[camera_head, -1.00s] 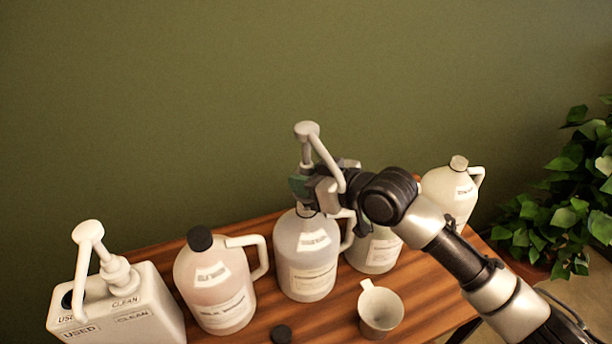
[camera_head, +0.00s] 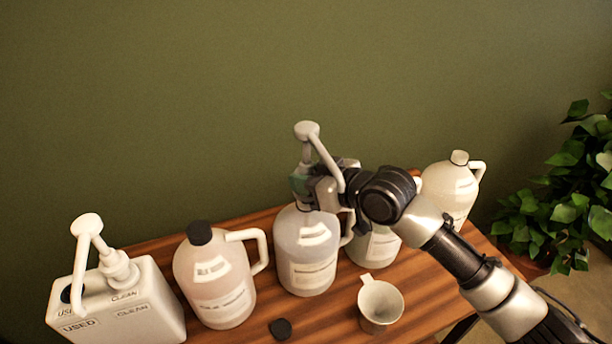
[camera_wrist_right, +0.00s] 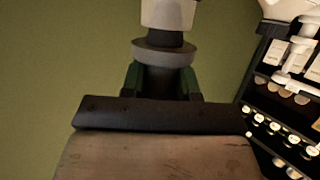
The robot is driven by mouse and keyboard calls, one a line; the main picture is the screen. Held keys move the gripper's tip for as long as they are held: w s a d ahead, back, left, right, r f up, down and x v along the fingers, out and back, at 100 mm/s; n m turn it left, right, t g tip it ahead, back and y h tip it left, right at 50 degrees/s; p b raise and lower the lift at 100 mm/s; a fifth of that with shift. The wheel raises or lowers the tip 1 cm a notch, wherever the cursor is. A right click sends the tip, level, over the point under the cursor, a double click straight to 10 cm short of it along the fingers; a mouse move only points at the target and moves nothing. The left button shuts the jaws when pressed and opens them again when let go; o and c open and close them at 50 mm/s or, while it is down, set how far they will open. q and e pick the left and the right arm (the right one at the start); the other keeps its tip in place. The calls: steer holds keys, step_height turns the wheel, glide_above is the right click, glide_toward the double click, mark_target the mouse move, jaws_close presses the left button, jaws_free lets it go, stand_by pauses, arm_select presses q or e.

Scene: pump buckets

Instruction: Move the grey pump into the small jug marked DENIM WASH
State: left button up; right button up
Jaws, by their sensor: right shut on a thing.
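The grey pump (camera_head: 307,131) stands upright over the mouth of the middle jug (camera_head: 307,250), with its spout sloping down to the right. My right gripper (camera_head: 308,190) is shut on the pump near its collar. In the right wrist view the pump's collar (camera_wrist_right: 165,52) shows upright between the fingers. The gripper hides the jug's neck, so I cannot tell how deep the pump sits in it. The jug labels are too small to read, so I cannot pick out DENIM WASH. My left gripper is not in view.
A pink jug (camera_head: 214,278) with a black cap and a white two-hole container (camera_head: 125,310) with its own pump stand left. Another jug (camera_head: 374,249) stands close behind my wrist, a capped jug (camera_head: 450,188) far right. A cup (camera_head: 380,304) and a loose black cap (camera_head: 280,328) are in front.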

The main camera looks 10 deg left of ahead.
steer(key=shift+f+b, duration=0.35)
steer(key=shift+f, duration=0.25)
stand_by(0.4)
steer(key=o, duration=1)
steer(key=b+v, duration=0.2)
steer(key=v, duration=0.8)
steer(key=shift+s+d+r, duration=0.15)
steer(key=shift+s+d, duration=0.05)
steer(key=shift+d, duration=0.15)
